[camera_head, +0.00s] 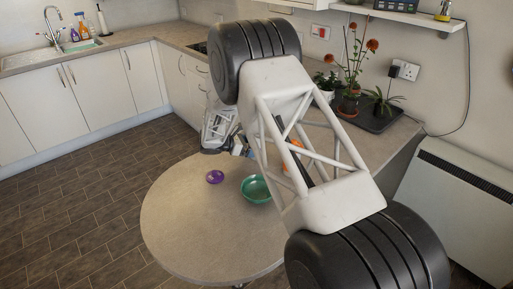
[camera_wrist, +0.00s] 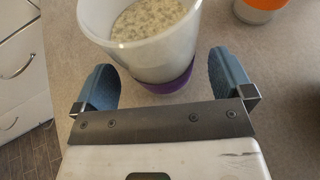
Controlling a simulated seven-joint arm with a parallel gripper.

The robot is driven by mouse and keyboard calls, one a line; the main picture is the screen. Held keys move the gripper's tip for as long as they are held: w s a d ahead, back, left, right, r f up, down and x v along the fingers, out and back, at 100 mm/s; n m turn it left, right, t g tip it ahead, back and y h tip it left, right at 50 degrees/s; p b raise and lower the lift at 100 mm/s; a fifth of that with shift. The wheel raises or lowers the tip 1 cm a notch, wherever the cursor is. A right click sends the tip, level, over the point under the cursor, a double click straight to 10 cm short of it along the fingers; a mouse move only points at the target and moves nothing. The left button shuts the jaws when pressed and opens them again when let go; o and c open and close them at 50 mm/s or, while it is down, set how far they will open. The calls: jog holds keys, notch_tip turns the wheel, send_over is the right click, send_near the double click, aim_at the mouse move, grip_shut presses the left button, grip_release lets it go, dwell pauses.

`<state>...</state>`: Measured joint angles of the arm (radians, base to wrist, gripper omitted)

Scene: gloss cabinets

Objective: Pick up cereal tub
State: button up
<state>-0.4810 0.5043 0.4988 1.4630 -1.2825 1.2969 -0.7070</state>
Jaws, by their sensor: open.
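The cereal tub (camera_wrist: 150,52) is a translucent white tub with a purple band near its bottom. Pale flaky contents show through its open top in the wrist view. It stands just ahead of my gripper (camera_wrist: 162,68), whose two blue fingers are apart, one on each side of the tub's lower part. I see no clear contact between fingers and tub. In the head view my arm crosses the middle, and I cannot make out the tub there.
An orange and white container (camera_wrist: 260,8) is right of the tub. Potted plants (camera_head: 350,100) stand on the counter behind. The table's front left is clear.

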jog(key=shift+x, duration=1.15)
jog(key=shift+c, duration=0.2)
jog(key=c, duration=1.1)
notch_tip(320, 180, up, 10)
